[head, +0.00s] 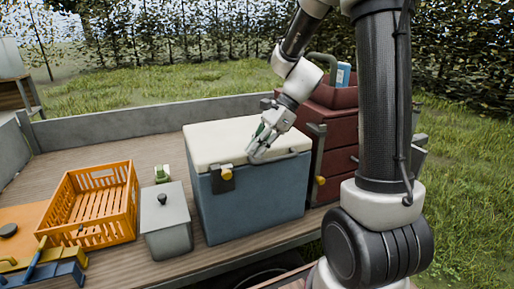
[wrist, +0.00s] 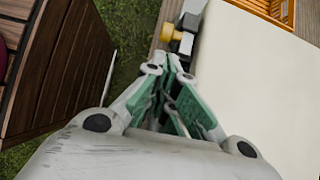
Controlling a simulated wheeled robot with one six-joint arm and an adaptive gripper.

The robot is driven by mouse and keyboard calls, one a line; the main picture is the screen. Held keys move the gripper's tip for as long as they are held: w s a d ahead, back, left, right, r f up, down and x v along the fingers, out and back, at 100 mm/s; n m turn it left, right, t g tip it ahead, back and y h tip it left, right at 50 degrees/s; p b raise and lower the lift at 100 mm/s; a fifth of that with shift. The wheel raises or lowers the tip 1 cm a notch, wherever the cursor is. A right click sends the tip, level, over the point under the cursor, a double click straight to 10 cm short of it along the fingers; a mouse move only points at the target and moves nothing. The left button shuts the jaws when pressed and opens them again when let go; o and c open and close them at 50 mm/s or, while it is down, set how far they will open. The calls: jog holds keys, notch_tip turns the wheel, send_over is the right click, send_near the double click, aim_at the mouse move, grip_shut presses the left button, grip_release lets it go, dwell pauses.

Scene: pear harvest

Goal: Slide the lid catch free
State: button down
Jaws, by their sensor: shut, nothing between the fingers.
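A blue cool box (head: 250,203) with a cream lid (head: 225,141) stands on the wooden deck, lid down. Its lid catch (head: 221,185) is a dark plate with a yellow knob (head: 227,175) on the front face, left of the middle. In the wrist view the catch (wrist: 187,43) and yellow knob (wrist: 172,33) show just beyond my fingertips, beside the lid (wrist: 255,85). My gripper (head: 253,155) is shut and empty near the lid's front edge, to the right of the catch. It also shows in the wrist view (wrist: 174,62). Whether the fingers touch the catch, I cannot tell.
A grey lidded bin (head: 166,223) and an orange crate (head: 92,205) stand left of the box. A dark red drawer cabinet (head: 332,130) is close on the right. Grass lies beyond the deck.

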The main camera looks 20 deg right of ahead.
jog(key=x, duration=0.6)
jog(key=shift+a+f, duration=0.2)
jog(key=shift+f, duration=0.15)
jog(key=a, duration=0.3)
jog(key=shift+a, duration=0.1)
jog(key=v, duration=1)
dwell(0.3)
